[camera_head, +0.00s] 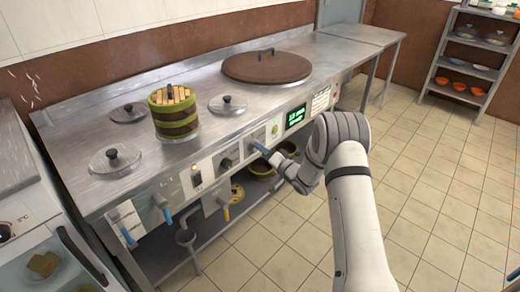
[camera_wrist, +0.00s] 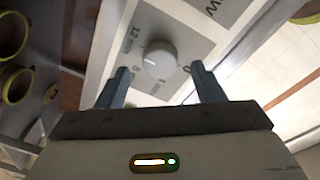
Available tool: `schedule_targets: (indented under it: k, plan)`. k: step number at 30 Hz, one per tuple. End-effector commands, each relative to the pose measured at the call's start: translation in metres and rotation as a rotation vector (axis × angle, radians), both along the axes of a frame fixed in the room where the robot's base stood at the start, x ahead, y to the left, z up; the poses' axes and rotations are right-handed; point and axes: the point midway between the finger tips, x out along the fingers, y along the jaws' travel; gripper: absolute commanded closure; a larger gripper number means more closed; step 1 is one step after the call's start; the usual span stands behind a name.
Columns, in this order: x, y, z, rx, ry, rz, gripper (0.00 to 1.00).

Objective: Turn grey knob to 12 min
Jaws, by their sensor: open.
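The grey knob (camera_wrist: 159,60) shows in the wrist view as a round dial with a pale pointer line, on a white panel plate (camera_wrist: 120,56). The plate is printed "12 min" to the knob's upper left, with other marks around the dial. My gripper (camera_wrist: 164,78) is open, its two blue-grey fingers apart, one on each side of the knob in the picture. I cannot tell whether they touch it. In the head view my gripper (camera_head: 257,148) is at the stove's front panel, and the knob is not clearly visible there.
A bamboo steamer (camera_head: 173,113) and several lids stand on top. Yellow-rimmed pots sit below. The tiled floor (camera_head: 440,190) at right is clear.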

Motion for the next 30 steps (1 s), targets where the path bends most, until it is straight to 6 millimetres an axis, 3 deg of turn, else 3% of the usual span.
schedule_targets:
  k: [9, 25, 28, 30]
  plan:
    - [-0.033, -0.034, 0.001, 0.000, 0.002, -0.001, 0.38]
    - [-0.037, -0.037, 0.000, -0.001, 0.000, -0.001, 0.38]
    - [-0.034, -0.040, 0.012, -0.030, -0.004, -0.018, 0.38]
    - [-0.031, -0.046, 0.031, -0.082, -0.007, -0.050, 0.38]
